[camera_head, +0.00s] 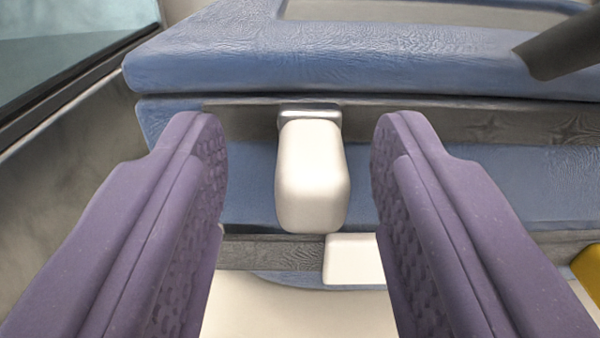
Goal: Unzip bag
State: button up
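The blue bag (330,60) lies across the upper part of the view, with its top above a dark grey zip band (430,122). A white zip pull (312,180) with a metal slider (310,108) at its upper end sits on the band and points down the picture. My gripper (297,150) is open, with a purple finger on each side of the pull. Gaps show between the pull and both fingers. Parts of the band and the bag's lower side are hidden behind the fingers.
A second white block (352,260) is partly behind the right finger. A yellow piece (588,268) shows at the right edge. A dark bar (560,45) crosses the upper right corner. A dark-framed glass pane (60,50) stands at the upper left. A pale surface (290,310) lies below.

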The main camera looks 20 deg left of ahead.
jog(key=shift+d, duration=0.1)
jog(key=p+v, duration=0.2)
jog(key=v, duration=0.5)
jog(key=shift+s, duration=0.35)
jog(key=shift+d, duration=0.1)
jog(key=w+d+r+n+g+h, duration=0.1)
jog(key=w+r+h, duration=0.15)
jog(key=r, duration=0.45)
jog(key=w+d+r+h, duration=0.1)
jog(key=w+r, duration=0.2)
jog(key=r, duration=0.4)
notch_tip(320, 180, up, 14)
jog(key=s+m+h, duration=0.2)
jog(key=s+a+r+m, duration=0.1)
jog(key=s+a+r, duration=0.1)
jog(key=s+r, duration=0.8)
jog(key=s+a+r+m, duration=0.1)
jog(key=s+a+r, duration=0.1)
jog(key=s+r, duration=0.7)
notch_tip(320, 180, up, 5)
jog(key=shift+s+f+m+g, duration=0.1)
jog(key=shift+s+m+g, duration=0.2)
jog(key=shift+s+g, duration=0.1)
